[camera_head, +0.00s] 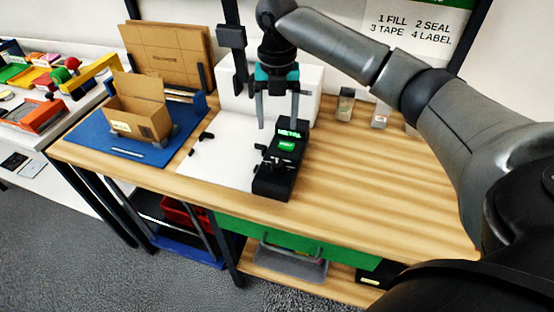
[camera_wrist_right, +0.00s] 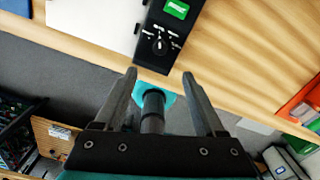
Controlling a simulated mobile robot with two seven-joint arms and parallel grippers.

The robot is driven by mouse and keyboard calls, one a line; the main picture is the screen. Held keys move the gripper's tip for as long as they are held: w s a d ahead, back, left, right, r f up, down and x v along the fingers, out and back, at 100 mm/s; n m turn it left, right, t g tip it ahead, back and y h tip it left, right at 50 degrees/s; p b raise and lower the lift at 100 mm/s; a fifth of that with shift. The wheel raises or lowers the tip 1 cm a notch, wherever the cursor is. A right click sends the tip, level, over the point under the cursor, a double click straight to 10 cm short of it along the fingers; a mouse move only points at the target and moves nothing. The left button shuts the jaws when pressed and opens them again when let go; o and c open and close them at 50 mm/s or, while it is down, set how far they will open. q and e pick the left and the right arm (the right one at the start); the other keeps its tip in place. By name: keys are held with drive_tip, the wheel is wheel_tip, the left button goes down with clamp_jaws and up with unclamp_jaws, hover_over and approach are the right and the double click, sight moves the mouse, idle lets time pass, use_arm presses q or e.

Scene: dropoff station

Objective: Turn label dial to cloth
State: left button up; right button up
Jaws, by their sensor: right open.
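The label unit (camera_head: 275,182) is a long black box standing on the wood bench, with green lettering and a small green panel (camera_head: 287,146) on top. In the right wrist view its label dial (camera_wrist_right: 159,46) is a round black knob with a white pointer mark, ringed by small white labels too small to read. The green panel (camera_wrist_right: 176,9) lies beyond the dial there. My right gripper (camera_head: 278,123) is open and empty, fingers pointing down over the label unit. In the right wrist view its fingertips (camera_wrist_right: 160,74) lie just below the dial, apart from it. My left gripper is not in view.
A white board (camera_head: 218,160) lies left of the unit, and a white box (camera_head: 238,92) stands behind. An open cardboard box (camera_head: 140,112) sits on a blue mat (camera_head: 92,137). Small jars (camera_head: 345,105) stand at the back right. The bench's right part is clear.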

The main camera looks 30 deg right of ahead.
sight(277, 164)
wheel_tip(277, 164, down, 14)
drive_tip(key=shift+r+b, duration=0.25)
drive_tip(key=shift+b, duration=0.7)
clamp_jaws()
